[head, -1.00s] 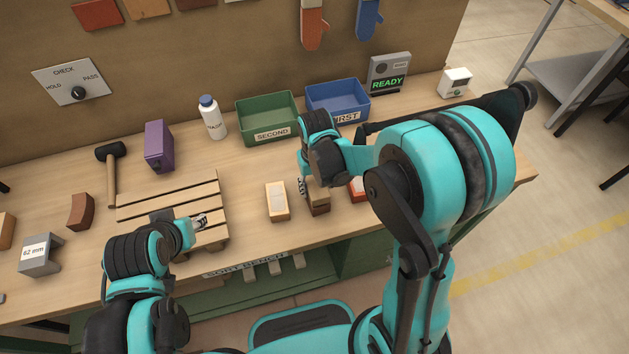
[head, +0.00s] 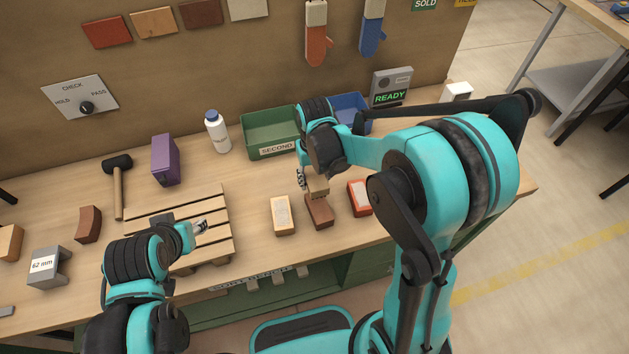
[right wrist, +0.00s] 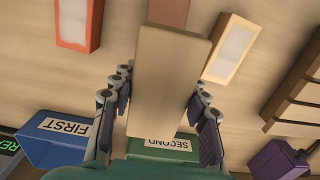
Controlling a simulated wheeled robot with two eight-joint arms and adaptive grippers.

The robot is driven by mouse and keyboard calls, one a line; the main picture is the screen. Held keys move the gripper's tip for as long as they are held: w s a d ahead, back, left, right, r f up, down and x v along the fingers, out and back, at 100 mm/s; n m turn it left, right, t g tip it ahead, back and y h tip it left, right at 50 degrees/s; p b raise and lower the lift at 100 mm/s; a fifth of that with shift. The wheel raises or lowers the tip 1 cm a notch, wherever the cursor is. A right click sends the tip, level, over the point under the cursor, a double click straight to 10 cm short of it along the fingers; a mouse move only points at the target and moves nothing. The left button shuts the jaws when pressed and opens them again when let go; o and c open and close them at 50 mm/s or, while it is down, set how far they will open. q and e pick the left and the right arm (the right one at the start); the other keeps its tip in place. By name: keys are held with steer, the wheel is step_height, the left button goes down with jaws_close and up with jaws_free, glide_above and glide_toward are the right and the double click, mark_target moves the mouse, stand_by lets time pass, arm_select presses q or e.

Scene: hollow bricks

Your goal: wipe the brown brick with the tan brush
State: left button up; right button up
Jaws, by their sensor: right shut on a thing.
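My right gripper (head: 308,178) is shut on the tan brush (head: 318,187), a plain tan block. In the right wrist view the brush (right wrist: 165,80) lies between the two fingers. The brown brick (head: 319,213) lies on the bench, with the brush over its far end. I cannot tell whether they touch. In the right wrist view the brick (right wrist: 168,12) shows beyond the brush, partly hidden by it. My left gripper (head: 200,227) hangs over the slatted pallet, and its opening is unclear.
A pale-topped tan brick (head: 283,215) stands left of the brown brick, and a pale-topped red-orange one (head: 360,198) right. Behind are the green SECOND bin (head: 270,133) and the blue bin (head: 352,104), partly hidden by my arm. The pallet (head: 150,217) is at left.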

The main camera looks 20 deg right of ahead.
steer(key=shift+s+r+p, duration=0.1)
steer(key=shift+r+p, duration=0.65)
steer(key=shift+r, duration=0.6)
